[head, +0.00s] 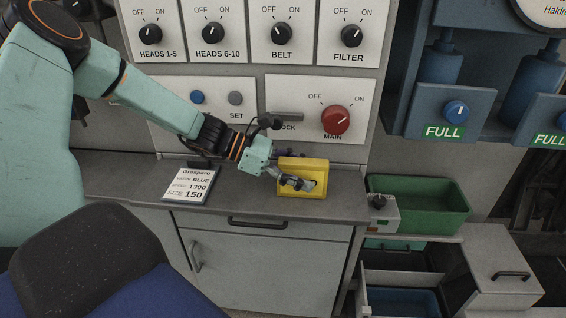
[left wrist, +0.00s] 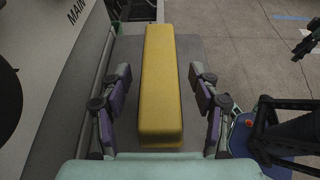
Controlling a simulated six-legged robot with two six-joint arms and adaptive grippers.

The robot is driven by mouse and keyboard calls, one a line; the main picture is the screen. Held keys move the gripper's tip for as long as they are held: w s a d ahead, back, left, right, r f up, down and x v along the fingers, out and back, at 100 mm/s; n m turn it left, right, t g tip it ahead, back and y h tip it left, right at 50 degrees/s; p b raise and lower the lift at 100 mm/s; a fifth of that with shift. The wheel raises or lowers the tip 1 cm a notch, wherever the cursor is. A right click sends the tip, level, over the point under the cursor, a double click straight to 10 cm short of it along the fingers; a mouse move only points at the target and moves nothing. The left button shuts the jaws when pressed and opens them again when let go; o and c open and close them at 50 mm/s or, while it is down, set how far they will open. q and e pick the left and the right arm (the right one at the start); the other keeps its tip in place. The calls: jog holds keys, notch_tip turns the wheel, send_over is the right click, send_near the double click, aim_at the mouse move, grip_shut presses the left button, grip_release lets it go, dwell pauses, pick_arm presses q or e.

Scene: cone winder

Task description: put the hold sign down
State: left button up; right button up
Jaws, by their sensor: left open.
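The hold sign appears to be the yellow block-like piece (head: 316,165) standing on the grey worktop, below the red MAIN knob; no lettering on it can be read. My left gripper (head: 298,184) is in front of it, with its fingers overlapping its lower face in the head view. In the left wrist view the yellow piece (left wrist: 160,80) lies lengthwise between the two spread fingers, with a gap on each side. The left gripper is open and holds nothing. My right gripper cannot be made out.
The control panel with the red MAIN knob (head: 336,120) rises behind the worktop (head: 240,203). A green bin (head: 420,205) is to the right, above open drawers. A dark chair back (head: 90,255) is at lower left.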

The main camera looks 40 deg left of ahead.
pick_arm(q)
jog(key=p+v, duration=0.1)
jog(key=v, duration=0.1)
jog(key=p+v, duration=0.4)
jog(key=shift+r, duration=0.3)
jog(key=shift+s+a+r+p, duration=0.35)
jog(key=shift+a+p, duration=0.25)
jog(key=shift+p, duration=0.2)
jog(key=p+v, duration=0.1)
jog(key=v, duration=0.1)
jog(key=p+v, duration=0.2)
jog(key=shift+a+f, duration=0.1)
jog(key=shift+f, duration=0.1)
jog(key=shift+s, duration=0.15)
